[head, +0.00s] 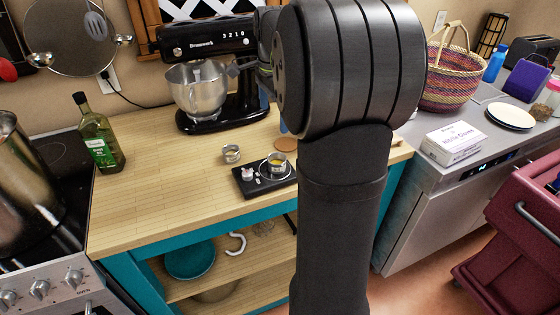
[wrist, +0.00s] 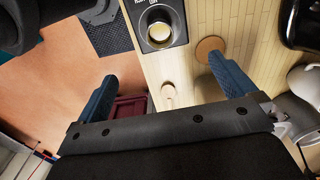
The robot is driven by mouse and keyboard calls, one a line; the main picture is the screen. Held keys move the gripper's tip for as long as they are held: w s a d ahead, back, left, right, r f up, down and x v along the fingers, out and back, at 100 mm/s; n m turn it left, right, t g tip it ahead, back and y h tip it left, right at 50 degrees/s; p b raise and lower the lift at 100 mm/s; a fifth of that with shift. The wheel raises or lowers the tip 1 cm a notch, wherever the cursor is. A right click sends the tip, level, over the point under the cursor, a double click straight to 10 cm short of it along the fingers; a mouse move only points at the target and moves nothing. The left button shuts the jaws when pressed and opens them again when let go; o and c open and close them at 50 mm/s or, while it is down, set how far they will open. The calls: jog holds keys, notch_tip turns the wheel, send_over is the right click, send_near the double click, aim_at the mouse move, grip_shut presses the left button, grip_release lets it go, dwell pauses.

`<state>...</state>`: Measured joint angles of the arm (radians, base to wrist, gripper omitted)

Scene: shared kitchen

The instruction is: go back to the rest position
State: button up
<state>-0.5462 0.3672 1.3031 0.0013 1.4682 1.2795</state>
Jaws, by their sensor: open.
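My gripper (wrist: 162,68) shows in the wrist view as two blue fingers spread wide apart, with nothing between the tips. It is open above the front edge of the wooden counter (head: 150,195). In the head view my dark arm crosses the middle of the picture and hides most of the gripper. A black scale (head: 247,184) with a small metal cup (head: 277,162) of yellow contents lies on the counter. The cup also shows beyond the fingers in the wrist view (wrist: 159,33).
A black stand mixer (head: 215,45) with a steel bowl (head: 197,88) stands close behind my gripper. A maroon cart (head: 515,215) stands at right.

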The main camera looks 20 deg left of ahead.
notch_tip(320, 180, down, 8)
jog(key=shift+d+f+m, duration=0.2)
jog(key=shift+d+m, duration=0.1)
jog(key=shift+d, duration=0.05)
jog(key=shift+w, duration=0.1)
dwell(0.7)
notch_tip(320, 180, up, 10)
dwell(0.4)
dwell(0.5)
jog(key=c, duration=0.5)
